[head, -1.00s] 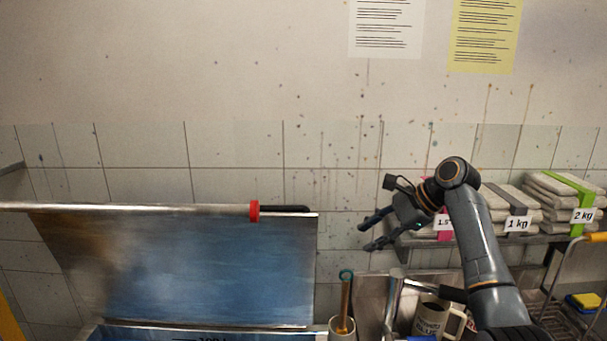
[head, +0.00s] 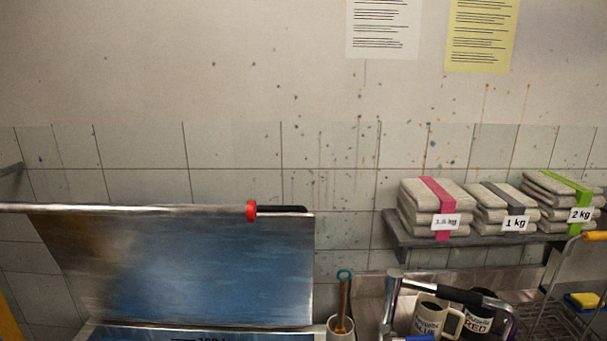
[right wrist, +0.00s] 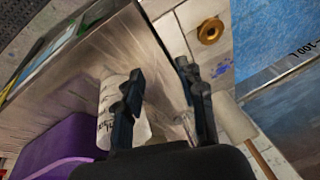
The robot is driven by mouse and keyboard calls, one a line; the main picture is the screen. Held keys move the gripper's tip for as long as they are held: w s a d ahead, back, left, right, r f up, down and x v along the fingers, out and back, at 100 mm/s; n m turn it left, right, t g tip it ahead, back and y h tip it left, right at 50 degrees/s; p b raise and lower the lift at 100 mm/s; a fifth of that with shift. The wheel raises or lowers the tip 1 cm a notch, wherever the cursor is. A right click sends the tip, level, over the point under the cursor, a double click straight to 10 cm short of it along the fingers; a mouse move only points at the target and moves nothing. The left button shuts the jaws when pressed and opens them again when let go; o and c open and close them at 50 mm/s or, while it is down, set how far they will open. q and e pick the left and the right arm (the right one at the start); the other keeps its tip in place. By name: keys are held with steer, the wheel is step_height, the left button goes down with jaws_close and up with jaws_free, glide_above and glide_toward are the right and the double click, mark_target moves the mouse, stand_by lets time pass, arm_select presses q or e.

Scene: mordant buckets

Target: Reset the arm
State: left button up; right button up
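My right gripper (right wrist: 160,95) shows in the right wrist view with its two dark fingers spread apart. Nothing sits between the fingers. Behind them are a metal surface, a pale mug (right wrist: 108,100) with dark lettering to the left and a pale cylindrical holder (right wrist: 233,118) to the right. The right arm does not show in the head view. My left gripper is in neither view.
Folded cloth stacks with pink (head: 438,207), grey (head: 503,208) and green (head: 562,197) bands lie on a wall shelf (head: 400,235). Below are a lettered mug (head: 430,318), a tap (head: 391,300) and a tool holder (head: 341,330). A blue-stained raised lid (head: 200,270) stands left.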

steer(key=s+d+r+n+h, duration=0.2)
steer(key=s+n, duration=0.2)
steer(key=s, duration=1.1)
step_height(320, 180, down, 35)
steer(key=s+g+b, duration=0.1)
steer(key=b, duration=0.7)
steer(key=s+d+f+b, duration=0.1)
steer(key=s+f+b, duration=0.2)
steer(key=s+f, duration=0.5)
steer(key=s+d+f+g+b, duration=0.1)
steer(key=s+f+b, duration=0.2)
steer(key=s+f, duration=0.5)
step_height(320, 180, down, 6)
steer(key=shift+s+d+r+n+g, duration=0.15)
steer(key=shift+s+d+n+g, duration=0.15)
steer(key=shift+d+n, duration=0.1)
